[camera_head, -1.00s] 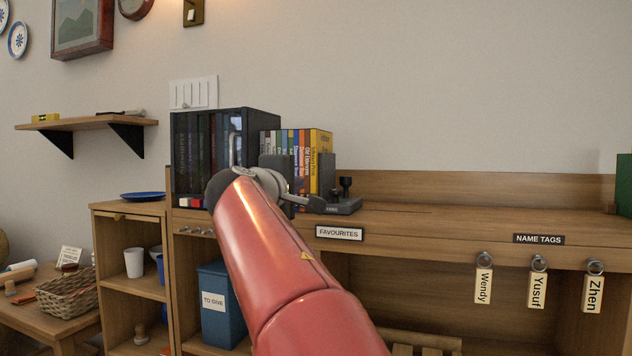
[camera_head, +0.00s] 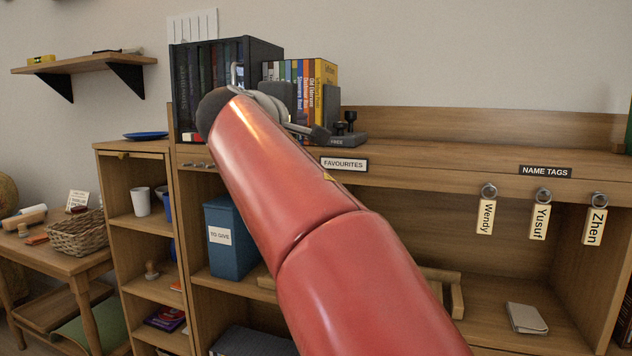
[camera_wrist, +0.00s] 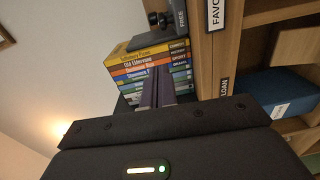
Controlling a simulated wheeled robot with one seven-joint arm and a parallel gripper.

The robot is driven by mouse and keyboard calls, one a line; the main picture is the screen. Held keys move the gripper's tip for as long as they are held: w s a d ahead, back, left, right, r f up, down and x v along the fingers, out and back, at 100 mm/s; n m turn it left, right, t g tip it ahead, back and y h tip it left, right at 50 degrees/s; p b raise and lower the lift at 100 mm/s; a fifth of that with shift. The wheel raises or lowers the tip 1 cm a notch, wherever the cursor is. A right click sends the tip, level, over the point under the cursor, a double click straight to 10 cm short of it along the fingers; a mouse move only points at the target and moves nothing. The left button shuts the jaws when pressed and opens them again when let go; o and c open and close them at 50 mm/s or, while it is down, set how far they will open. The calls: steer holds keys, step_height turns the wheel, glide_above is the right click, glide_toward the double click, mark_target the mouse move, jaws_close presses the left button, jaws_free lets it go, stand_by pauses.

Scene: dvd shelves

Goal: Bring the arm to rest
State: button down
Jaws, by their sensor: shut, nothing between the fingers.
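My red arm (camera_head: 300,190) reaches up and away across the head view, its far end in front of the cabinet top by the row of coloured cases (camera_head: 305,85). My gripper is mostly hidden behind the arm there. In the wrist view, my gripper's fingers (camera_wrist: 160,80) are together and empty, pointing towards the coloured case spines (camera_wrist: 150,60). I cannot tell how far the fingertips are from the cases.
A black box of dark cases (camera_head: 215,70) stands left of the coloured ones. A grey bookend (camera_head: 343,138) marked FREE is on their right. A blue TO GIVE bin (camera_head: 230,250) sits below. The cabinet top to the right (camera_head: 450,150) is clear.

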steer(key=d+f+m+g, duration=0.1)
steer(key=d+f, duration=0.2)
steer(key=d, duration=0.1)
steer(key=s+d+f+m+g+y+p, duration=0.1)
steer(key=d+f+g, duration=0.1)
steer(key=d, duration=0.3)
steer(key=s+d+f+m+g+p, duration=0.1)
steer(key=d+f, duration=0.2)
steer(key=d, duration=0.1)
steer(key=shift+d+f+m, duration=0.25)
steer(key=shift+f+m, duration=0.05)
steer(key=shift+f, duration=0.05)
steer(key=s+d+f+m+g+y+p, duration=0.1)
steer(key=s+d+f+m+g+y, duration=0.15)
steer(key=s+d+f, duration=0.35)
steer(key=s+f+m+g+y+p, duration=0.1)
steer(key=s+f+m, duration=0.3)
steer(key=s+f, duration=0.5)
steer(key=s+a+f+m+g+y+p, duration=0.1)
steer(key=s+f+m+g+p, duration=0.1)
steer(key=s+f, duration=0.8)
steer(key=s+m+g, duration=0.1)
steer(key=s, duration=0.4)
steer(key=shift+f+m, duration=0.25)
steer(key=shift+m, duration=0.1)
steer(key=shift+a+r+g+y, duration=0.1)
steer(key=shift+g+y, duration=0.15)
